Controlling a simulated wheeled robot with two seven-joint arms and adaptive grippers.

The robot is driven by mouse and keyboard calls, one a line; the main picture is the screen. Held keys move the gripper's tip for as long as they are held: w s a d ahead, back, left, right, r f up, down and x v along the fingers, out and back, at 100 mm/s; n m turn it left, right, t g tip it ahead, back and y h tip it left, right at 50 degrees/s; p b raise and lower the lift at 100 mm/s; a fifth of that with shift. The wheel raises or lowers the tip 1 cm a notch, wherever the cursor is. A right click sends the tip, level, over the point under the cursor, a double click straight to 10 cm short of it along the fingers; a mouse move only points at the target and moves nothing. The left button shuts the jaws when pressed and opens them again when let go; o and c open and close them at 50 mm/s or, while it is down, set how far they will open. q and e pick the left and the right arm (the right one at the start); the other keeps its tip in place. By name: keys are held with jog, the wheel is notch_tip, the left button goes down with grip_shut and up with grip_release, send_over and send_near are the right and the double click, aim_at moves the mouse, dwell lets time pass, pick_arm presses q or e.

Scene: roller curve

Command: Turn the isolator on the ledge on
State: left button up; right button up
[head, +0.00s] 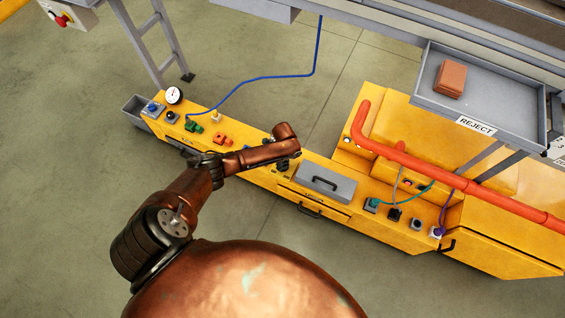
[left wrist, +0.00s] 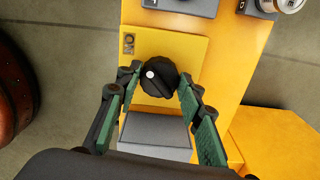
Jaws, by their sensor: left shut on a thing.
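The isolator's black rotary knob (left wrist: 158,80) sits on a yellow plate in the left wrist view, with a white dot on its upper left side. My left gripper (left wrist: 157,82) has its green-padded fingers closed on both sides of this knob. In the head view my left gripper (head: 283,164) points down at the yellow ledge (head: 240,172), and the arm's end hides most of the knob there.
A grey lidded box (head: 326,183) stands on the ledge just right of the gripper. Green (head: 193,126) and orange fittings (head: 223,140), a dial gauge (head: 174,95) and a blue cable (head: 262,78) lie left. An orange pipe (head: 440,173) and a reject tray (head: 500,98) are right.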

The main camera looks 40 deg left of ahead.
pick_arm(q)
jog(key=o, duration=1.2)
jog(key=shift+s+d, duration=0.1)
jog(key=shift+c, duration=0.2)
notch_tip(320, 180, up, 12)
jog(key=shift+f, duration=0.1)
